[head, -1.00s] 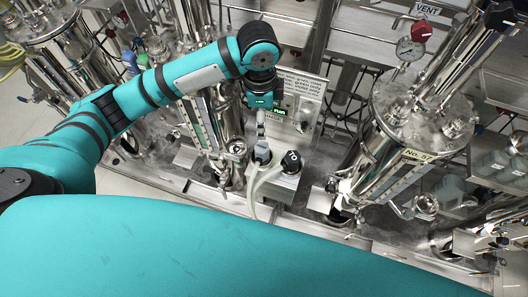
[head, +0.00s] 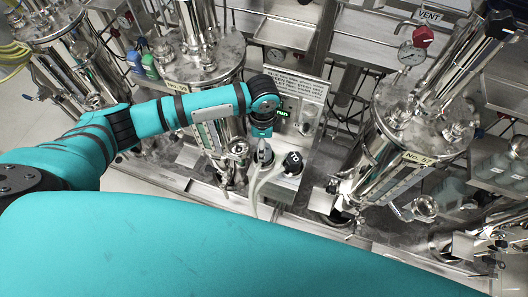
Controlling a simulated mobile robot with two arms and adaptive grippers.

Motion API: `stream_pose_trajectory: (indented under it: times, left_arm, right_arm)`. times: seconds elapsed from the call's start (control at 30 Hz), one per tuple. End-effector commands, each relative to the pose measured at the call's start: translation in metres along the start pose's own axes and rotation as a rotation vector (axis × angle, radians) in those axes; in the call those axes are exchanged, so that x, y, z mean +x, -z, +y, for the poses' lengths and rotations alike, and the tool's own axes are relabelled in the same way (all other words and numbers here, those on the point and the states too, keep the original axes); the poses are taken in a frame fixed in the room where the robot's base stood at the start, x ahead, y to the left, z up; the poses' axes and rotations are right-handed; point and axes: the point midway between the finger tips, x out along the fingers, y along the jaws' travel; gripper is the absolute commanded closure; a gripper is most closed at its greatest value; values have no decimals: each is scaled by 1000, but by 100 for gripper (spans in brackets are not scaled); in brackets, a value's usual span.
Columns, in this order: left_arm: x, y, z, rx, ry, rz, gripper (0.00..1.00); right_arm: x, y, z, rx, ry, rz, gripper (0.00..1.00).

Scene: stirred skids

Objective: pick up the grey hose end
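A pale grey hose (head: 253,188) rises in a curve from the skid deck near the middle of the head view. Its darker grey end (head: 264,156) is at the top, just left of a round black knob or cap (head: 293,162) with white marking. My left gripper (head: 263,143) points down right at the hose end, seen from above. My own wrist covers most of the fingers, so whether they are open or closed on the end is hidden. My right gripper does not show.
A small panel with a printed sign (head: 298,88) and green display stands just behind the wrist. Steel vessels stand on both sides, one labelled No. 57 (head: 415,157). A gauge (head: 411,54) and red knob (head: 423,36) are at upper right.

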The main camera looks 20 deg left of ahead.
Motion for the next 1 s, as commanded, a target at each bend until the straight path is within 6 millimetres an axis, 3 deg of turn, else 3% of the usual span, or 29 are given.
stream_pose_trajectory:
  times: [0.23,0.57,1.0]
  left_arm:
    - [36,2,2,0,-3,-3,30]
    - [42,2,1,1,0,-1,32]
    - [42,2,1,1,-1,-1,89]
  right_arm:
    - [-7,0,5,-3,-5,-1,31]
    - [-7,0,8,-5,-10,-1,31]
    - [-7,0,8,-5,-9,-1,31]
